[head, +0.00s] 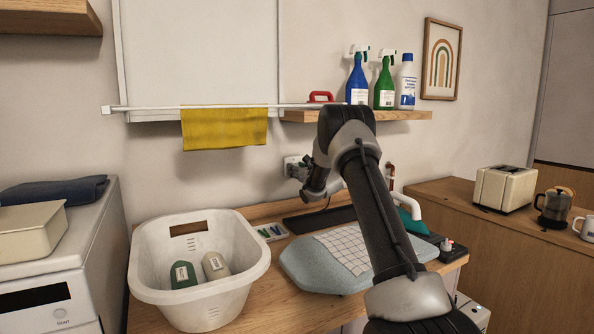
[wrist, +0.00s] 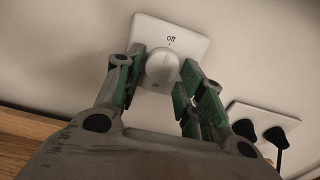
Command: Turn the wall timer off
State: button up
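The wall timer (wrist: 194,49) is a white square plate with a round white dial (wrist: 162,67) in its middle. The word "off" with a small tick stands above the dial, and a small mark too blurred to read is below it. I cannot make out where the dial points. My gripper (wrist: 163,66) has one green-padded finger at each side of the dial, right beside it. Whether the pads touch the dial I cannot tell. In the head view my gripper (head: 297,170) is at the wall, partly covering the timer's white plate (head: 288,161).
A double socket (wrist: 262,122) with black plugs is just right of the timer. Below lie a counter with a white laundry basket (head: 146,262) and an ironing pad (head: 305,275). Above are a rail with a yellow cloth (head: 224,128) and a shelf (head: 400,115) with bottles.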

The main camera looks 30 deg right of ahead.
jog(key=shift+o, duration=0.9)
jog(key=shift+r, duration=0.1)
jog(key=shift+s, duration=0.1)
jog(key=s, duration=1.1)
jog(key=shift+s+d, duration=0.2)
jog(key=shift+s, duration=0.15)
